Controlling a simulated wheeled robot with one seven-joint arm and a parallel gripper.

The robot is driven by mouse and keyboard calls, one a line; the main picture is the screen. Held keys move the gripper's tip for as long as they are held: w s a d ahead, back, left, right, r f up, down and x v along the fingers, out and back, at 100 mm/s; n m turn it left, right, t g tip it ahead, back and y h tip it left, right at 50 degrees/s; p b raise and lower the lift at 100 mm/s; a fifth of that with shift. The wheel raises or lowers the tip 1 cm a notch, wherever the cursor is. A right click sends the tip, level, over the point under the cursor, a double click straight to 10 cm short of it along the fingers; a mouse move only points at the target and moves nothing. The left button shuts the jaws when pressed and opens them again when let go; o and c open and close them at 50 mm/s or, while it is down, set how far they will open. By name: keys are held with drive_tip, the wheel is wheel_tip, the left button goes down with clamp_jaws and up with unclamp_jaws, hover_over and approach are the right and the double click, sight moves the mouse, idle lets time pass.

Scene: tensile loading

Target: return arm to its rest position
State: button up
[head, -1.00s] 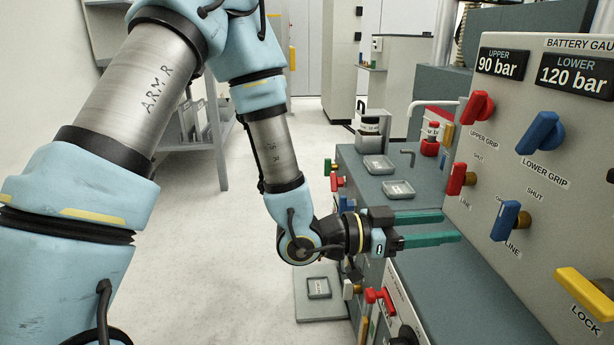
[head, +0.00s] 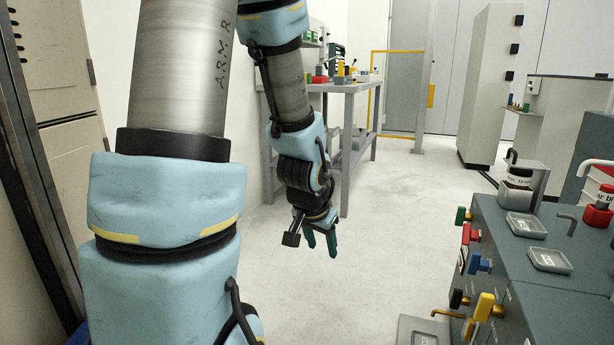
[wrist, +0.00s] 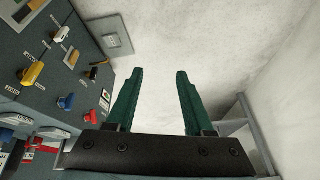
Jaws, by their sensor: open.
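My gripper (head: 321,243) hangs from my bent arm in the middle of the head view, with its green fingers pointing down over the pale floor. In the wrist view, the two green fingers of my gripper (wrist: 154,88) stand apart with nothing between them. The gripper is open, empty and clear of the grey bench (head: 560,312) at the right.
The bench carries small trays (head: 550,261) and coloured valve handles (head: 487,306) along its side. A grey table (head: 350,90) stands behind my arm. A flat tray (head: 422,331) lies low beside the bench. The floor (head: 390,215) between is clear.

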drive_tip(key=s+a+r+n+g+y+p, duration=0.1)
drive_tip(key=s+a+r+n+g, duration=0.15)
drive_tip(key=a, duration=0.25)
drive_tip(key=s+a+r+n+g+y, duration=0.1)
drive_tip(key=s+a+r+n, duration=0.1)
drive_tip(key=s+a+n, duration=0.3)
wheel_tip(320, 180, up, 26)
drive_tip(key=w+m+p, duration=0.1)
drive_tip(key=p, duration=2.5)
drive_tip(key=shift+a+f+m+p, duration=0.15)
drive_tip(key=shift+a+m+p, duration=0.05)
drive_tip(key=shift+m+p, duration=0.15)
